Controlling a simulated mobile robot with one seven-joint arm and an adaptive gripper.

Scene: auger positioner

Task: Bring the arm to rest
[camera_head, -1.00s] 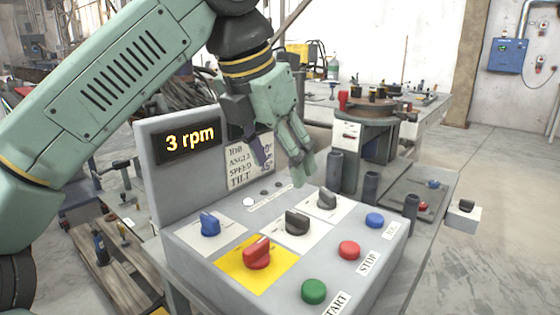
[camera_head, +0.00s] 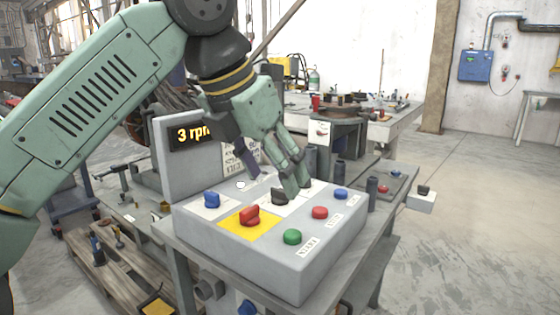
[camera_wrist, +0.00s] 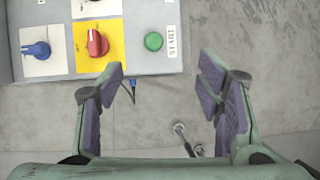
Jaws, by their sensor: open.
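My gripper (camera_head: 272,178) hangs at the end of my green arm, in front of the control box (camera_head: 318,258) in the head view. In the wrist view my gripper (camera_wrist: 168,92) is open, its two purple-padded fingers well apart with nothing between them. The wrist view shows the box's near edge, with the blue knob (camera_wrist: 38,49), the red knob (camera_wrist: 97,43) on a yellow plate and the green start button (camera_wrist: 153,41) beyond the fingertips. The fingers hide part of the panel and its sign in the head view.
The box stands on a grey metal table (camera_head: 362,262). A round-topped machine (camera_head: 340,118) stands behind the box. A pallet (camera_head: 118,268) lies at left. Open concrete floor (camera_head: 470,240) lies at right.

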